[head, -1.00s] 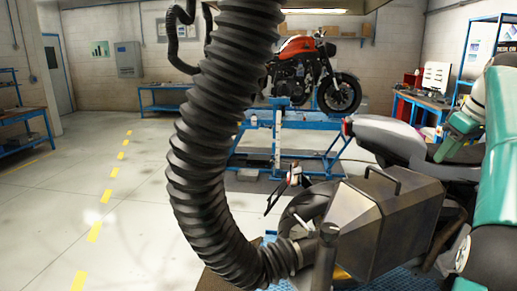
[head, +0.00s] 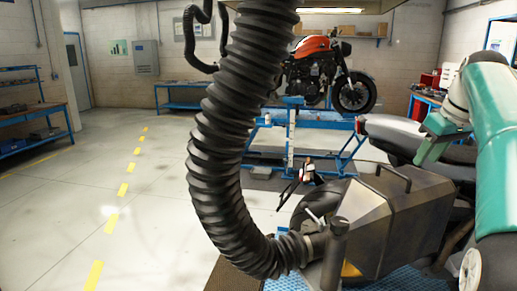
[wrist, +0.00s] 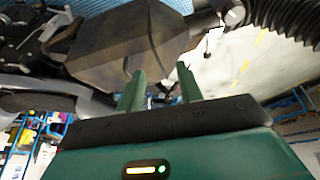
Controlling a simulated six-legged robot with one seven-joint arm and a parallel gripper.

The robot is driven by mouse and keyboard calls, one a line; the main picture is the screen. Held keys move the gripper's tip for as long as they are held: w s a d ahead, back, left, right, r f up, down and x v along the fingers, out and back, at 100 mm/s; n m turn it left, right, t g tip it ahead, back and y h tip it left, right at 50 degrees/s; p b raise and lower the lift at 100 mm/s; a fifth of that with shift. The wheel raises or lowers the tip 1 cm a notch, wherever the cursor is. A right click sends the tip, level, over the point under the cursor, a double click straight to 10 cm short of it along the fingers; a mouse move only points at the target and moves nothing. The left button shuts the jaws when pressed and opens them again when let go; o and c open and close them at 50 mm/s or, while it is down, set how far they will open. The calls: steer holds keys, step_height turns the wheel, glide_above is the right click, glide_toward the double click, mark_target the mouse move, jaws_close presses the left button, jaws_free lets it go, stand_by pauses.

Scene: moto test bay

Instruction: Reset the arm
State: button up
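My teal arm (head: 495,150) stands at the right edge of the head view, bent, with a green part reaching down beside a dark motorcycle seat. In the wrist view my gripper (wrist: 161,85) shows two green fingers set apart with nothing between them. It is open and empty. Beyond the fingers is a dark faceted metal box (wrist: 130,40); I cannot tell the distance to it. The same box (head: 390,220) shows in the head view, low and right of centre, left of my arm.
A thick black ribbed hose (head: 215,165) hangs down in front and curves toward the box. An orange motorcycle (head: 318,65) stands on a blue lift (head: 300,122) behind. Blue workbenches (head: 35,125) line the walls. The pale floor (head: 150,200) at left is clear.

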steer(key=s+a+f+m, duration=0.1)
steer(key=s+a+f, duration=0.25)
steer(key=a, duration=0.65)
steer(key=s+a+f, duration=0.3)
steer(key=s+a, duration=0.2)
steer(key=a, duration=0.4)
steer(key=s+a+f, duration=0.5)
steer(key=s+f, duration=0.2)
steer(key=f, duration=0.1)
steer(key=s+a+f+m+t, duration=0.1)
steer(key=s+a+f, duration=0.4)
steer(key=f, duration=0.3)
steer(key=shift+s+h, duration=0.3)
steer(key=shift+s, duration=0.55)
